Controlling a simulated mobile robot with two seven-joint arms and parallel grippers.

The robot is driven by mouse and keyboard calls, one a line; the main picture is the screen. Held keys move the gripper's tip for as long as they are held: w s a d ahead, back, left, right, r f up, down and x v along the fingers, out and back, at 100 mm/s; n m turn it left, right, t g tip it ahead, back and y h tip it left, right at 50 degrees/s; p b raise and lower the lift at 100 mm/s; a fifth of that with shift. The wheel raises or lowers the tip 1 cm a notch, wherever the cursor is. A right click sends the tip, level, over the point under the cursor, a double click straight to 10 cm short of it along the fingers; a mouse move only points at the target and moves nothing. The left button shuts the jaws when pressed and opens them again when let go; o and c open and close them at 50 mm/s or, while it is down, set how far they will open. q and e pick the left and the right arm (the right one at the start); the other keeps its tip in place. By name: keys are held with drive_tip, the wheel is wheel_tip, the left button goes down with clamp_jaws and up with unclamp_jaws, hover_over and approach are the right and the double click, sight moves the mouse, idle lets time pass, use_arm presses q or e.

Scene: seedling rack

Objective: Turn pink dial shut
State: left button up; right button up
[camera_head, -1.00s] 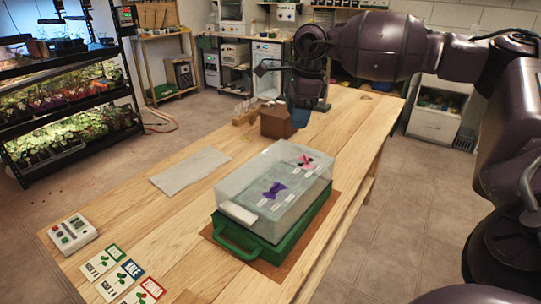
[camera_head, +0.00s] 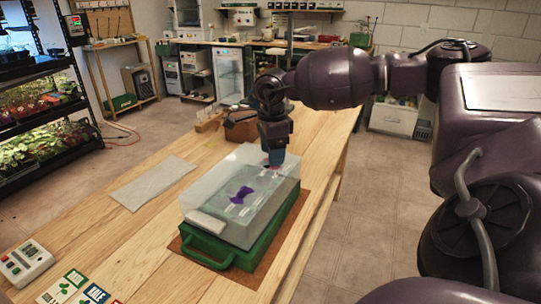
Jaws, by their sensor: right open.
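A seedling box with a green base (camera_head: 214,252) and a clear lid (camera_head: 209,188) stands on the wooden table. A purple dial (camera_head: 241,195) shows on its top. The pink dial (camera_head: 271,168) sits farther back on the top and is almost fully hidden; only a sliver of pink shows. My left gripper is not in view.
A brown box (camera_head: 240,128) stands behind the seedling box. A grey cloth (camera_head: 152,182) lies to its left. A white meter (camera_head: 25,263) and seed cards (camera_head: 66,286) lie at the front left. Bare tabletop lies between them.

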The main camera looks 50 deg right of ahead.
drive_tip(key=shift+f, duration=0.55)
drive_tip(key=c, duration=0.9)
drive_tip(key=shift+c, duration=0.2)
